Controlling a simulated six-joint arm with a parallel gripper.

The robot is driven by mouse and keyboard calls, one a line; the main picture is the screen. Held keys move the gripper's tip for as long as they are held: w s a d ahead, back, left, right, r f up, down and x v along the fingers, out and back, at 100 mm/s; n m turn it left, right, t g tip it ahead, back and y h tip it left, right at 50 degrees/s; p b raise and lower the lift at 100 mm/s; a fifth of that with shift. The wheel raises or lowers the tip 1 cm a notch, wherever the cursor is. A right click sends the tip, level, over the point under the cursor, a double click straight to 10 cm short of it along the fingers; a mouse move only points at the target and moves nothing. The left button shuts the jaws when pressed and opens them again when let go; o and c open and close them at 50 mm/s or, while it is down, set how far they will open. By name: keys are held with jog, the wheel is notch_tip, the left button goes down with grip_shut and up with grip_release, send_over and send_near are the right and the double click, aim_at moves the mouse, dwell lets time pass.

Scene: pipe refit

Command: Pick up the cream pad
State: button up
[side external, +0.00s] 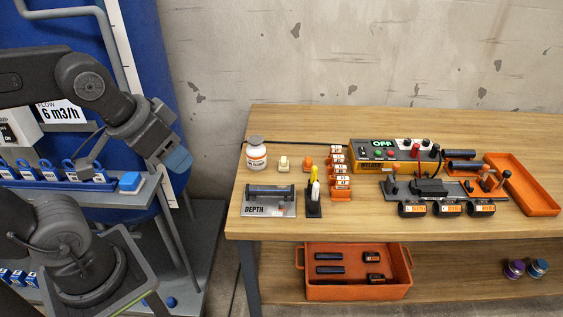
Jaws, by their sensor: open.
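The small cream pad (284,162) stands on the wooden table, between the white jar with a grey lid and a small orange piece of similar shape (308,163). Nothing covers it. My gripper (178,160) is at the left, off the table's left edge and in front of the blue tank. It points down and to the right, with blue at its tip. It is open and well apart from the cream pad. The gap between its fingers is too small to make out.
The white jar (257,154) stands left of the pad. The depth gauge block (268,202) and a stand of upright pens (314,200) are in front. Orange labelled clips (341,181) and the welder box (385,155) are to the right. An orange tray (532,205) lies far right.

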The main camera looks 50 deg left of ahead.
dwell(0.4)
jog(key=o, duration=0.5)
jog(key=n+g+y, duration=0.2)
jog(key=n+y, duration=0.1)
jog(key=n, duration=0.6)
send_over(284, 160)
jog(key=s+d, duration=0.1)
notch_tip(284, 160, down, 25)
jog(key=shift+d+f, duration=0.1)
jog(key=shift+s+x, duration=0.15)
jog(key=shift+x, duration=1.4)
jog(key=shift+s+x, duration=0.15)
jog(key=shift+x, duration=1.35)
